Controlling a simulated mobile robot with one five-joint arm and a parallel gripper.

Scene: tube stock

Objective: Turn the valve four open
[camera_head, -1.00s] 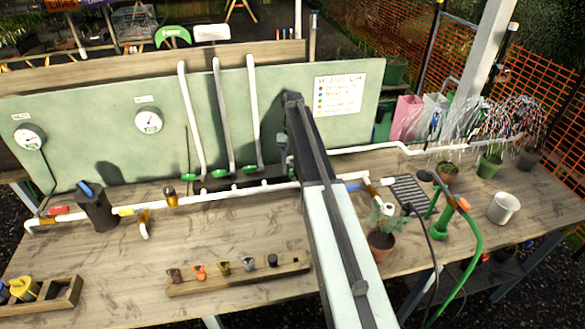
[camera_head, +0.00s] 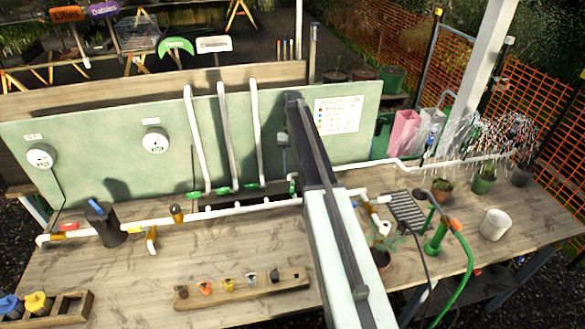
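Three white upright pipes (camera_head: 223,120) run down the green backboard (camera_head: 90,130). Green valve handles sit at their feet, at the left (camera_head: 194,195), the middle (camera_head: 229,189) and the right (camera_head: 256,187). Another green fitting (camera_head: 292,178) shows just left of my arm, partly hidden by it. I cannot read any numbers, so I cannot tell which is valve four. My arm stretches up the middle of the view over the bench and hides part of the pipework. My gripper is not visible.
A white pipe (camera_head: 170,219) runs along the wooden bench (camera_head: 130,275). A rack of small coloured parts (camera_head: 290,278) lies in front. Two round gauges (camera_head: 155,141) hang on the board. Potted plants and a white pot (camera_head: 495,224) stand at right. Bare bench lies at front left.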

